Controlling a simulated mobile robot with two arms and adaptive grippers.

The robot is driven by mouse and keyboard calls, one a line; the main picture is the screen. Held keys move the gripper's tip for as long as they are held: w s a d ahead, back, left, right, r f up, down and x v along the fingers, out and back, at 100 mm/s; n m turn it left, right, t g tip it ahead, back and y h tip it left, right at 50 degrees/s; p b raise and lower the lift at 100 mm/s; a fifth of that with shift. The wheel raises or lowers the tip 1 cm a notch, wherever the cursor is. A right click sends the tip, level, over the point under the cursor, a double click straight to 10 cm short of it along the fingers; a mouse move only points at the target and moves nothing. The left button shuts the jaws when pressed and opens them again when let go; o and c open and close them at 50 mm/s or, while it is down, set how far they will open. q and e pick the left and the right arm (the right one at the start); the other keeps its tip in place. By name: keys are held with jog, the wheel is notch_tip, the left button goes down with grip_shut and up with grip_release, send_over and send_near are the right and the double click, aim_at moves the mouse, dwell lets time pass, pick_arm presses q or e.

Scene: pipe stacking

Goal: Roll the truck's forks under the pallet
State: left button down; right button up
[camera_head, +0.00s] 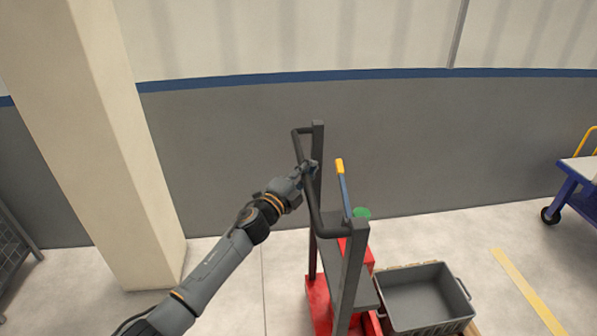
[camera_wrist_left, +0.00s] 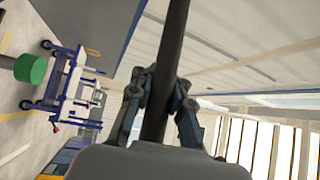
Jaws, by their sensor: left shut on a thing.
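The red truck (camera_head: 318,291) stands in the middle of the head view, with a dark grey upright frame and a black push handle (camera_head: 313,208). My left gripper (camera_head: 309,167) is shut on the handle's bar. In the left wrist view the black bar (camera_wrist_left: 172,50) runs between the two fingers (camera_wrist_left: 158,110). A lever with a yellow grip (camera_head: 340,166) rises beside the handle. The wooden pallet (camera_head: 468,329) shows only partly, under a grey crate (camera_head: 420,297) to the right of the truck. The forks are hidden behind the truck's body. My right gripper is out of view.
A beige pillar (camera_head: 110,150) stands at the left, with a wire cage (camera_head: 14,250) beyond it. A grey wall (camera_head: 420,140) runs behind. A blue cart (camera_head: 575,190) is at the far right. A yellow floor stripe (camera_head: 527,290) crosses open floor right of the crate.

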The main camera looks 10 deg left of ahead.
pick_arm(q)
jog(key=shift+s+d+f, duration=0.15)
jog(key=shift+d+f, duration=0.1)
jog(key=shift+f, duration=0.25)
jog(key=c, duration=1.2)
grip_release()
jog(key=shift+d, duration=0.15)
jog(key=v, duration=1.1)
jog(key=shift+s+a, duration=0.25)
jog(key=shift+s, duration=0.05)
